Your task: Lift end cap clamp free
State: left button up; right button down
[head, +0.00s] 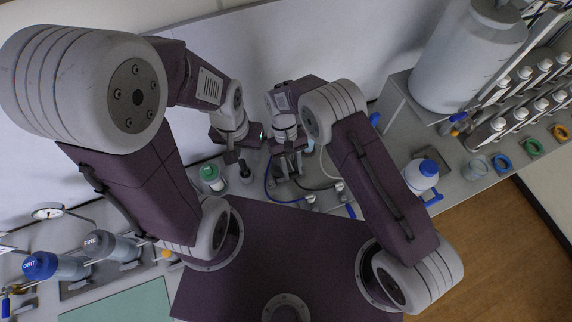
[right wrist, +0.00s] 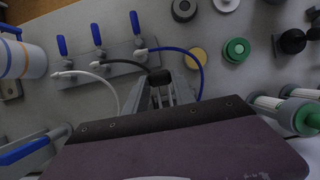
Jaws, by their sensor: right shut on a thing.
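My right gripper (head: 287,170) is low over the bench near the middle of the head view. In the right wrist view its fingers (right wrist: 160,97) are shut on a small dark part (right wrist: 160,78), which I take to be the end cap clamp. The fingers and the gripper body hide most of it, and I cannot tell whether it touches what lies below. My left gripper (head: 240,158) is just left of the right one, above the bench. It is too small and dark to show its jaws clearly.
Close by are a valve block with blue handles (right wrist: 97,36), a blue hose (right wrist: 190,53), a green cap (right wrist: 236,51) and a tan disc (right wrist: 197,58). A blue-capped bottle (head: 421,174) and a large grey tank (head: 465,60) stand to the right.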

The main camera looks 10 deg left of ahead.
jog(key=shift+a+r, duration=0.1)
jog(key=shift+a, duration=0.05)
pick_arm(q)
jog(key=shift+s+a, duration=0.1)
jog(key=shift+a, duration=0.2)
pick_arm(e)
jog(key=shift+w, duration=0.1)
pick_arm(q)
jog(key=shift+d, duration=0.1)
pick_arm(e)
jog(key=c, duration=1)
grip_release()
jog(key=shift+c, duration=0.2)
pick_arm(q)
jog(key=shift+f, duration=0.1)
